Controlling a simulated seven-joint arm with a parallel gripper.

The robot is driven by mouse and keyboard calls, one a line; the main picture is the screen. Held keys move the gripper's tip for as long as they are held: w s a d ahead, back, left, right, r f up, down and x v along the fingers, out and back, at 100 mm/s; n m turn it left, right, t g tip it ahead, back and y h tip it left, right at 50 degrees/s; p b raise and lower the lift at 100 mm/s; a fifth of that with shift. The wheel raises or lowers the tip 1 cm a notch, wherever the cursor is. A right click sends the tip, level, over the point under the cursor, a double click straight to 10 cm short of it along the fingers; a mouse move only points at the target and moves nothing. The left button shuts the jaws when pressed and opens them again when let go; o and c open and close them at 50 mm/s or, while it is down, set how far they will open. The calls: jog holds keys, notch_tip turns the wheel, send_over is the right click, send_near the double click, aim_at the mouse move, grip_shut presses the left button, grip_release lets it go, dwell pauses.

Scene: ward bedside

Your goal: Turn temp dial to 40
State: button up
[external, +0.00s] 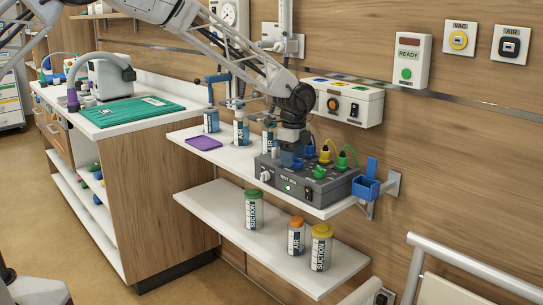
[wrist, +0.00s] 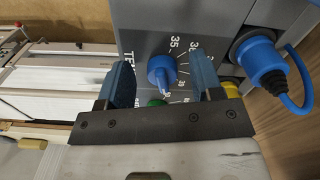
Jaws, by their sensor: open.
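The temp dial is a blue knob (wrist: 161,72) on the face of a grey control box (wrist: 140,25). A printed scale surrounds it. "35" reads above the knob; other numbers are partly covered or too small to read surely. A pale pointer on the knob faces down in the picture. The label beginning "TE" is partly hidden by a finger. My gripper (wrist: 162,76) is open, with one blue finger on each side of the knob and visible gaps. In the external view my gripper (external: 291,160) is low over the grey box (external: 318,189); the dial cannot be made out there.
A blue plug with a cable (wrist: 262,62) stands close right of my fingers. Yellow and green plugs (external: 343,160) rise from the box. A blue holder (external: 367,187) is at the shelf's right end. Bottles (external: 241,131) stand left on the shelf (external: 225,155).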

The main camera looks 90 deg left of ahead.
jog(key=shift+f, duration=0.3)
jog(key=c, duration=0.9)
jog(key=shift+d+n, duration=0.1)
jog(key=shift+n, duration=0.5)
jog(key=o, duration=0.9)
jog(key=shift+r, duration=0.1)
jog(key=shift+r, duration=3.8)
